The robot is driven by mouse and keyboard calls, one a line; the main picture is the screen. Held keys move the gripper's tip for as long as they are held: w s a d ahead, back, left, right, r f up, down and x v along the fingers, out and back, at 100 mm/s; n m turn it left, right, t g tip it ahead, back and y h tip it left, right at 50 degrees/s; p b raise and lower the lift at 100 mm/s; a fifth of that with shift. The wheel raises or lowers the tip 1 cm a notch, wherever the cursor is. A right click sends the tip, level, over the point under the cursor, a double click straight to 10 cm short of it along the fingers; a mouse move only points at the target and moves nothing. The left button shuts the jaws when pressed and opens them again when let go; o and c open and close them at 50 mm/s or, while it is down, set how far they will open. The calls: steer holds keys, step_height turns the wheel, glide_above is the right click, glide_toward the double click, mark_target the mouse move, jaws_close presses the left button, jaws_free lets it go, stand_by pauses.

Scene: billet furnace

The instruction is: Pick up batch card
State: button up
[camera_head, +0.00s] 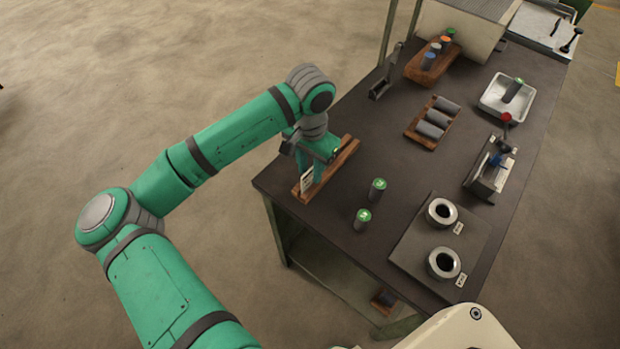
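A small white card (307,179) with dark marks, which looks like the batch card, stands upright at a wooden holder (343,155) on the near left edge of the dark table. My gripper (319,158) is right over this holder, just above and behind the card in the picture. The fingers are small and blend with green shapes at the holder, so I cannot tell whether they are open or touch the card. Part of the holder is hidden behind my gripper.
Two dark cylinders with green tops (377,189) (363,217) stand right of the holder. A plate with two metal rings (442,211) (443,263), a wooden tray of cylinders (410,136), a lever device (490,170) and a white tray (485,105) are farther right.

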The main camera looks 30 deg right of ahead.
mark_target(309, 179)
steer(key=shift+w+a+f, duration=0.1)
steer(key=shift+a+f, duration=0.05)
steer(key=shift+f, duration=1.4)
jaws_close()
steer(key=shift+r, duration=0.1)
